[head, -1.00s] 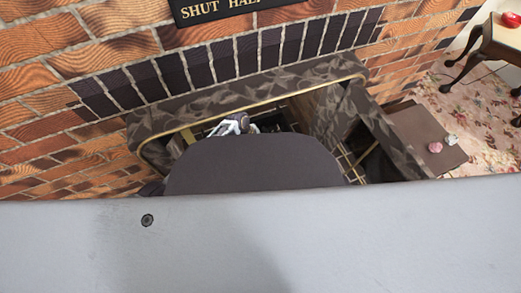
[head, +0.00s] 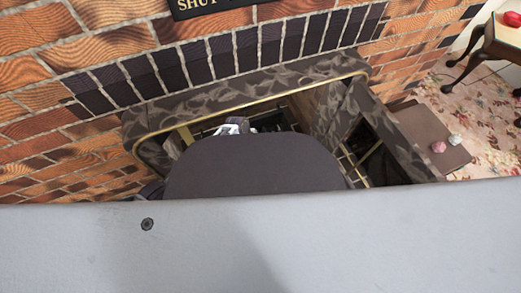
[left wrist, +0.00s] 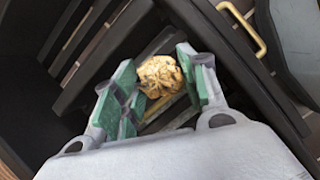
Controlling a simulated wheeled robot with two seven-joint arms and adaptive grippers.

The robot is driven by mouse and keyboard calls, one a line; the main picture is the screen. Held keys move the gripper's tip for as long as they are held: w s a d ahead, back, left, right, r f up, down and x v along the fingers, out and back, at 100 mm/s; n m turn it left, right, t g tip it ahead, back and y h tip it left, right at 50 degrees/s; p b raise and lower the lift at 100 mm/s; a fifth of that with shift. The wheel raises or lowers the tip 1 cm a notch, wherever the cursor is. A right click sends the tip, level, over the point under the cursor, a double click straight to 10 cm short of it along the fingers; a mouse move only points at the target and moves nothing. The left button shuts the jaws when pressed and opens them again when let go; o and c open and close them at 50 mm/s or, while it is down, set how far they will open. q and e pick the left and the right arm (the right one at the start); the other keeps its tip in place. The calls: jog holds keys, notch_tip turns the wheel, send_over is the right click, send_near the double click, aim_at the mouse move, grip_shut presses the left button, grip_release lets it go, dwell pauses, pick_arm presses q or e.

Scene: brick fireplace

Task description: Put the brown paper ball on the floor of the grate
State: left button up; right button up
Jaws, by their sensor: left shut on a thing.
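The brown paper ball (left wrist: 160,76) shows in the left wrist view as a crumpled golden-brown lump between the green finger pads. My left gripper (left wrist: 157,84) is shut on it, inside the fireplace opening. Dark bars of the grate (left wrist: 88,58) lie below and around the ball. I cannot tell whether the ball touches them. In the head view only a small pale part of the left gripper (head: 232,126) shows in the opening; my own body hides the rest and the ball. My right gripper is in neither view.
A dark patterned fireplace surround (head: 255,83) with brass trim frames the opening, set in a brick wall (head: 110,30). A pink ball (head: 438,147) and a white ball (head: 455,139) lie on the brown slab (head: 425,128) at right. A brass handle (left wrist: 247,25) stands near the gripper.

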pick_arm(q)
jog(key=shift+f, duration=0.15)
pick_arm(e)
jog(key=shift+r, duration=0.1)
pick_arm(q)
jog(key=o, duration=0.3)
jog(key=shift+o, duration=0.6)
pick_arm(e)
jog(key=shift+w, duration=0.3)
